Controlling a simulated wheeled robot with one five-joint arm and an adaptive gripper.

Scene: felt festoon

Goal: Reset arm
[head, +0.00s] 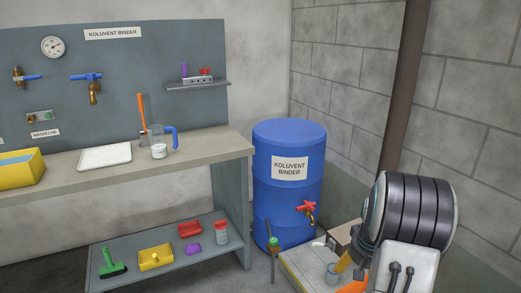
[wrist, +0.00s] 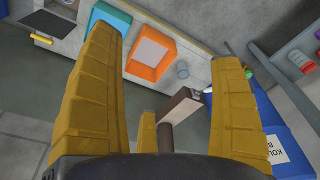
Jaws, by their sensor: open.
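My gripper (wrist: 168,70) has yellow ribbed fingers, and in the wrist view they stand wide apart. It is open, with nothing clearly held. A brown block with a darker bar (wrist: 181,106) shows between the fingers; I cannot tell how far off it is. In the head view my arm reaches in at the lower right, beside the blue drum, with a yellow finger (head: 343,262) pointing down-left. The rest of the gripper is mostly hidden there by my arm.
A blue drum (head: 275,215) with a red-handled tap (head: 306,208) stands left of my arm. A workbench (head: 215,150) holds a white tray (head: 105,156) and a jug (head: 157,148). An orange bin (wrist: 151,52) shows in the wrist view. A brown pipe (head: 405,90) rises behind my arm.

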